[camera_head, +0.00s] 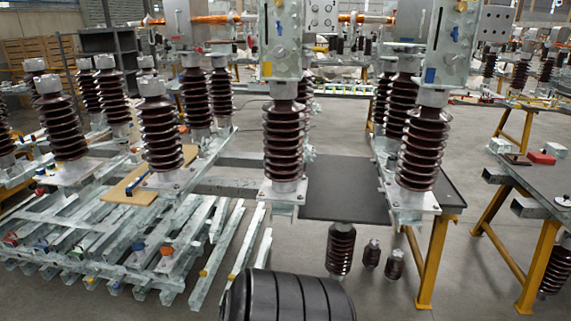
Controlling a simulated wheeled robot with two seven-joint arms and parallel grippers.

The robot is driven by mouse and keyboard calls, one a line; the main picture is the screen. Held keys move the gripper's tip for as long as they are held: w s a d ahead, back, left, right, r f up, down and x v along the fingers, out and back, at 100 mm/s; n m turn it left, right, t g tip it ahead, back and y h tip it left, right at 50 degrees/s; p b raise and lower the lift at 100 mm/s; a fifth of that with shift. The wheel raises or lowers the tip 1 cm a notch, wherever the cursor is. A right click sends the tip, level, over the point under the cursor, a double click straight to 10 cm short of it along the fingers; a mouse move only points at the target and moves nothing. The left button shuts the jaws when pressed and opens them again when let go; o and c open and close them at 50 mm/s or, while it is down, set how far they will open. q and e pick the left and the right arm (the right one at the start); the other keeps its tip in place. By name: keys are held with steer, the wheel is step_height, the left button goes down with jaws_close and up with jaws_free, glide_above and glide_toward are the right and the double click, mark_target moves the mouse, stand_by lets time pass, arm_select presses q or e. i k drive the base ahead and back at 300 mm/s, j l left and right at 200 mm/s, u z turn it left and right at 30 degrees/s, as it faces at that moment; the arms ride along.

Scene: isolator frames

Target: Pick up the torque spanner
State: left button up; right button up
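I cannot clearly make out a torque spanner. A thin dark-blue, stick-like item (138,181) lies on a tan board (122,193) among the insulator frames at the left; it is too small to identify. Neither of my grippers is in view.
Brown ribbed insulators (162,135) stand on metal frames at the left and centre. A dark tabletop (345,190) with yellow legs is at centre. Galvanised bars (95,235) lie low at the left. A right-hand table (545,180) bears a red box (541,158). Grey floor shows between them.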

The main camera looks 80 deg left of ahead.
mark_target(133, 184)
steer(key=u, duration=3.8)
steer(key=i+j+z, duration=0.1)
steer(key=i, duration=0.3)
steer(key=i+j, duration=0.25)
steer(key=i, duration=0.15)
steer(key=i+j+z, duration=0.15)
steer(key=i, duration=0.25)
steer(key=i+j+z, duration=0.5)
steer(key=i+j, duration=0.4)
steer(key=i, duration=0.1)
